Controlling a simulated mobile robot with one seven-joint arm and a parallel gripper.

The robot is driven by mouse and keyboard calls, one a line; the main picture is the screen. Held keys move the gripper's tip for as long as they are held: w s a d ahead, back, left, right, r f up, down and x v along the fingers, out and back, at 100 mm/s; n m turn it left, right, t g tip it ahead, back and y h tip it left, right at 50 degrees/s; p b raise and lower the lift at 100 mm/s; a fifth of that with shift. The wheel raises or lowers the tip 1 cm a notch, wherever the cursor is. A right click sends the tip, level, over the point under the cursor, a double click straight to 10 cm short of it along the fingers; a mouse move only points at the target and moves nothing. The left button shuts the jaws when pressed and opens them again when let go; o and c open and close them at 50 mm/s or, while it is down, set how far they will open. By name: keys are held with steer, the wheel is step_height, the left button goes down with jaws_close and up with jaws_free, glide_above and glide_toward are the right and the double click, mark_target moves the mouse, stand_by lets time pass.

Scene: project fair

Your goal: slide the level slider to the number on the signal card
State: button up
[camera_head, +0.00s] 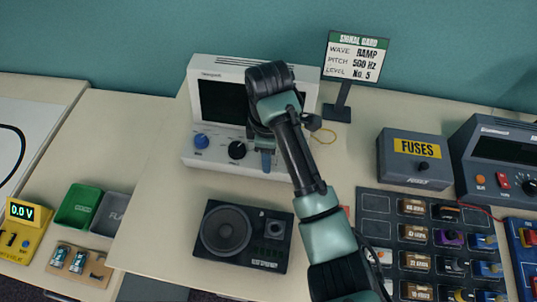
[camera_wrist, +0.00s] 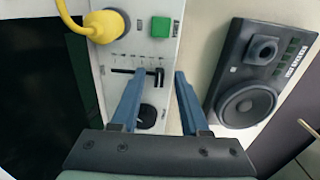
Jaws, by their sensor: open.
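The signal card (camera_head: 357,58) stands upright on a black post and reads wave RAMP, pitch 560 Hz, level No. 5. The white instrument (camera_head: 195,90) has a dark screen and front controls. In the wrist view, the level slider (camera_wrist: 160,76) is a small black handle at the right end of a dark slot with tick marks; its numbers are too small to read. My gripper (camera_wrist: 159,75) is open, its blue fingertips on either side of the handle; contact cannot be told. In the head view my gripper (camera_head: 267,160) hides the slider.
A blue knob (camera_head: 202,141) and a black knob (camera_head: 237,150) sit left of my gripper. The wrist view shows a green button (camera_wrist: 160,27) and a yellow plug (camera_wrist: 103,26) near the slot. A speaker box (camera_head: 278,251) lies in front; a fuse box (camera_head: 400,171) stands right.

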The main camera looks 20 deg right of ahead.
steer(key=shift+f, duration=0.1)
jaws_close()
stand_by(1.4)
